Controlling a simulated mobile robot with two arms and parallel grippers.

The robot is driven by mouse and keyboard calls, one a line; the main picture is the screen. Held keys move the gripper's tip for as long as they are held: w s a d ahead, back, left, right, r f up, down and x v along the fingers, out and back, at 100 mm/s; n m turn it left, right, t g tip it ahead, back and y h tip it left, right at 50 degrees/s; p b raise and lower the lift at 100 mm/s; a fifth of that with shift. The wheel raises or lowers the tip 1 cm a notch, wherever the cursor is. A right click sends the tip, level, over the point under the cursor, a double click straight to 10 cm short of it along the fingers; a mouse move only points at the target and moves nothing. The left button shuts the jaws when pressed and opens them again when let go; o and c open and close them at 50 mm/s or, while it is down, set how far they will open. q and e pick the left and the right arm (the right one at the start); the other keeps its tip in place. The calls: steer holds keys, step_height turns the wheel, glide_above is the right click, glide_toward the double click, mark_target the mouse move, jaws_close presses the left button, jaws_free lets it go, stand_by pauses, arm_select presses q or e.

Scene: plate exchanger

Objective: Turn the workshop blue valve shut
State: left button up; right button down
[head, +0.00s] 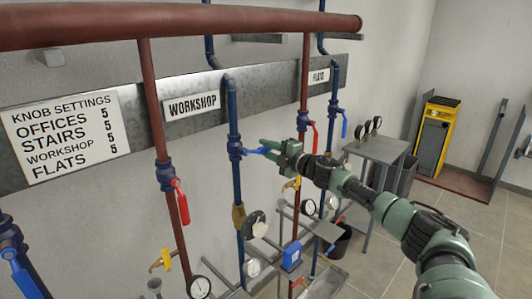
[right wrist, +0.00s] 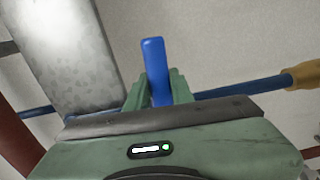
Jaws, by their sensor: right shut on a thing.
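The workshop blue valve (head: 235,149) sits on the vertical blue pipe below the WORKSHOP sign (head: 193,105). Its blue lever (head: 254,151) points out to the right, crosswise to the pipe as seen. My right gripper (head: 268,147) comes in from the right and is shut on the lever. In the right wrist view the blue lever (right wrist: 154,62) stands between the fingers, across the line of the blue pipe (right wrist: 235,90). The fingers hide part of the lever and the valve body. My left gripper is not in view.
A red-levered valve (head: 167,177) on a dark red pipe stands to the left. Another red lever (head: 315,137) and a blue lever (head: 344,124) are close behind my right gripper. Gauges and a blue box (head: 292,254) lie below. A grey table (head: 378,148) stands at right.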

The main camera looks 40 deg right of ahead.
steer(key=shift+d+r+n, duration=0.1)
steer(key=shift+r+n, duration=0.3)
steer(key=c, duration=1.2)
jaws_free()
steer(key=shift+f, duration=0.1)
